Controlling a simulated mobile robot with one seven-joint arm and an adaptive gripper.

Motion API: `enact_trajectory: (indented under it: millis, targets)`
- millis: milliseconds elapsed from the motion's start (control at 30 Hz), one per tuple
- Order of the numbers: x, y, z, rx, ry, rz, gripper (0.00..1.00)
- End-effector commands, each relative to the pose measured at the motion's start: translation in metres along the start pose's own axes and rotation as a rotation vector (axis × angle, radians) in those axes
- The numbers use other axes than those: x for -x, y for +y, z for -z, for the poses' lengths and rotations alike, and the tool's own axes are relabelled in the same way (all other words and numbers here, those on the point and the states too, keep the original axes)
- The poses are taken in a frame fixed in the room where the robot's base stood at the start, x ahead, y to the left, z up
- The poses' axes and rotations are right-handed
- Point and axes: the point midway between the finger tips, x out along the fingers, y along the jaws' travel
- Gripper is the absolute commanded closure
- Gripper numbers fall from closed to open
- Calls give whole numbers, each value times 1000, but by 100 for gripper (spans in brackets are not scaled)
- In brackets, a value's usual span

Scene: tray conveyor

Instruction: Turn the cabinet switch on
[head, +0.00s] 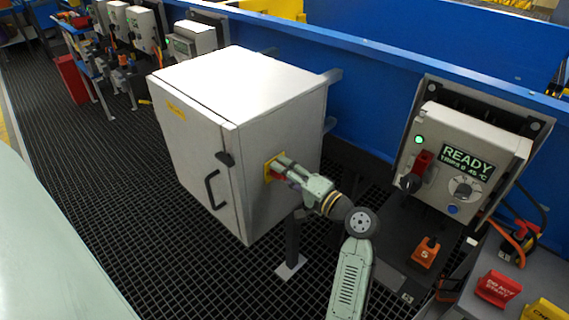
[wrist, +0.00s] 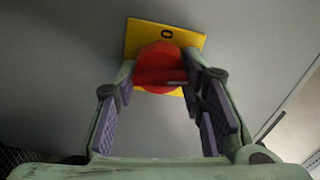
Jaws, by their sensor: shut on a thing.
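The red rotary switch (wrist: 158,60) sits on a yellow plate (wrist: 190,41) on the cabinet's side wall; the plate also shows in the head view (head: 267,174). A "0" mark is above the switch in the wrist view. The switch's grip bar looks roughly crosswise there. My gripper (head: 279,170) is at the plate, its fingers on both sides of the switch and shut on it. In the head view my gripper mostly hides the switch.
A control box (head: 462,160) at right shows a READY display and a lit green lamp. An orange padlock-like tag (head: 426,251) and red tags (head: 497,289) lie near it. A blue rail (head: 365,110) runs behind the cabinet. A black door handle (head: 213,190) projects from the cabinet front.

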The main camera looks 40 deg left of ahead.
Motion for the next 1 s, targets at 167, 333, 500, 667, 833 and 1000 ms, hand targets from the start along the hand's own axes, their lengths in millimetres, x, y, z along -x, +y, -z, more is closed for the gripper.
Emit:
enact_trajectory:
  millis: [167,333,500,667,833,1000]
  targets:
    - [0,-2,0,-109,-1,-1,91]
    - [0,0,-1,-174,-2,-1,91]
    - [0,1,-1,-208,-2,0,91]
    - [0,1,-1,-218,-2,0,91]
    - [0,2,-1,-219,-2,0,91]
    - [0,2,-1,-218,-2,0,61]
